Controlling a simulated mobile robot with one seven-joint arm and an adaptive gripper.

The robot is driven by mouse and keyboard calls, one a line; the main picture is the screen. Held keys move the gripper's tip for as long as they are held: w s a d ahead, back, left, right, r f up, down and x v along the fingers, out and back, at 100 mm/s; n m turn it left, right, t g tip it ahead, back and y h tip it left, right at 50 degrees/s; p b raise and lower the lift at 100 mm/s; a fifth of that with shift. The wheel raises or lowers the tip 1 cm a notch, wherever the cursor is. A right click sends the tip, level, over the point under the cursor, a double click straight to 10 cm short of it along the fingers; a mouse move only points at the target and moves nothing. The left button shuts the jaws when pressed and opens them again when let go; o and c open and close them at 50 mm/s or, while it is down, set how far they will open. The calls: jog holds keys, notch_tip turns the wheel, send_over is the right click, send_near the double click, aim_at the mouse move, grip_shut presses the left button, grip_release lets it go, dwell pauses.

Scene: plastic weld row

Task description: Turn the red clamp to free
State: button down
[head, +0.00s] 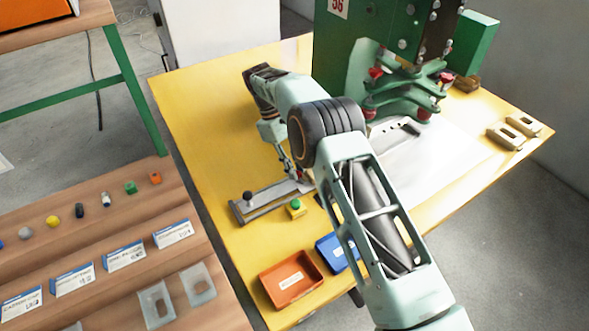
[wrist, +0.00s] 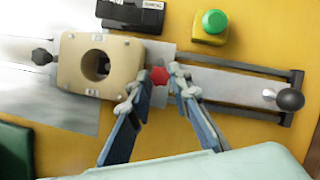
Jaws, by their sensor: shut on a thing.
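In the wrist view the red clamp (wrist: 159,75) is a small red knob beside a beige block with a round hole (wrist: 122,52), on a grey slide plate. My gripper (wrist: 160,84) has its fingertips on either side of the red clamp and is shut on it. The fingers reach up from the bottom of the picture. In the head view my gripper (head: 299,180) is low over the yellow table at the slide fixture (head: 268,199). My arm hides most of the block and the clamp there.
A black-knobbed handle (wrist: 289,98) stands at the fixture's right end. A green button on a yellow box (wrist: 212,27) and a black labelled box (wrist: 130,14) are close by. An orange tray (head: 270,293) and a blue tray (head: 324,245) lie at the table's front edge. A green press (head: 370,35) stands behind.

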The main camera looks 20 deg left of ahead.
jog(key=shift+w+m+g+y, duration=0.1)
jog(key=shift+m+g+y, duration=0.2)
jog(key=shift+m, duration=0.9)
jog(key=c, duration=1.8)
grip_release()
jog(key=shift+o, duration=0.2)
jog(key=shift+r, duration=0.1)
